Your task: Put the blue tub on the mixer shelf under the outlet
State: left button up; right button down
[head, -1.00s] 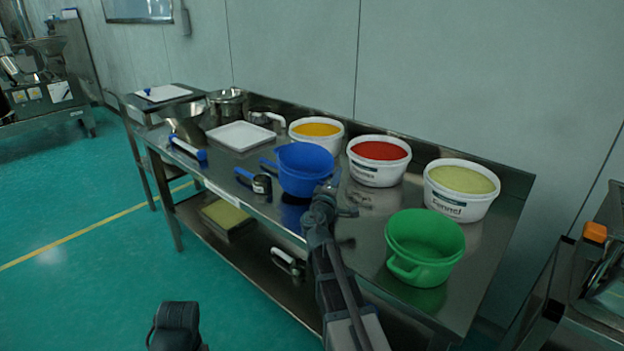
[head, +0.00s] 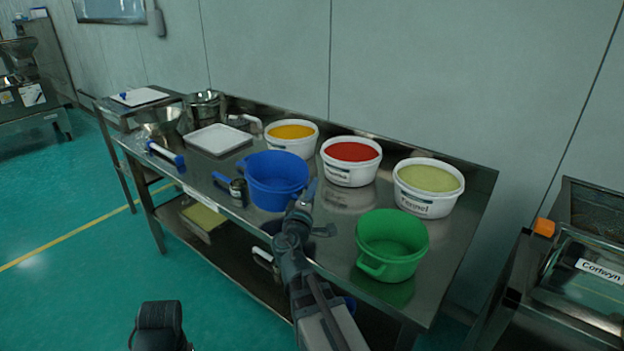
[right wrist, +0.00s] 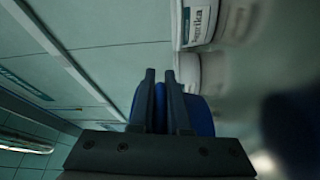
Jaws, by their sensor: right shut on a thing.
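The blue tub (head: 274,182) is upright over the steel table, in front of the tub with yellow contents. My right gripper (head: 303,193) is shut on the tub's near right side. In the right wrist view a blue strip of the tub (right wrist: 200,116) shows at the two dark fingers (right wrist: 166,100). I cannot tell whether the tub's bottom clears the table. A dark part of my left arm shows at the bottom of the head view, its gripper out of sight. I cannot make out a mixer shelf or outlet for certain.
White tubs with yellow (head: 291,137), red (head: 350,172) and pale green (head: 427,202) contents line the table's back. A green tub (head: 391,246) stands front right. A machine labelled Cortwyn (head: 590,285) stands right.

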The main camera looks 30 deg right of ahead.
pick_arm(q)
jog(key=shift+s+a+r, duration=0.2)
jog(key=shift+s+a, duration=0.1)
jog(key=shift+s, duration=0.15)
pick_arm(e)
jog(key=shift+s+a+r, duration=0.1)
jog(key=shift+s+a, duration=0.35)
jog(key=shift+s, duration=0.45)
jog(key=shift+s+a+r, duration=0.1)
jog(key=shift+s+a, duration=0.35)
jog(key=shift+s, duration=0.4)
pick_arm(q)
jog(key=shift+r+p, duration=0.15)
jog(key=shift+p, duration=0.15)
pick_arm(e)
jog(key=shift+r, duration=0.1)
